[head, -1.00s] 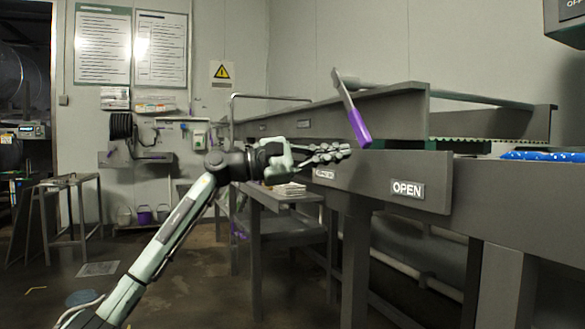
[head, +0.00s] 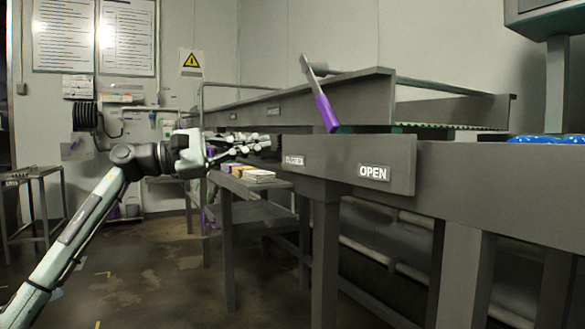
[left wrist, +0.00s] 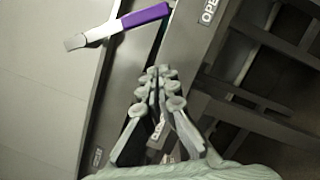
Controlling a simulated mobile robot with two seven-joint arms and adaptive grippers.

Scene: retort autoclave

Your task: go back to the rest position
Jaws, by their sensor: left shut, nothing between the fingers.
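My left gripper (head: 262,143) reaches in from the left in the head view, in front of the grey bench rail. It is shut and empty. It also shows in the left wrist view (left wrist: 158,75), its fingers together. A lever with a purple grip (head: 326,112) tilts over the rail to the right of the gripper, apart from it. In the left wrist view the purple grip (left wrist: 145,16) lies beyond the fingertips, with clear space between. My right gripper is in neither view.
The grey panel (head: 340,160) carries CLOSED and OPEN (head: 374,173) labels, right of the gripper. A low side table (head: 240,187) with small stacks on it stands below the gripper. Blue items (head: 550,139) lie at the far right.

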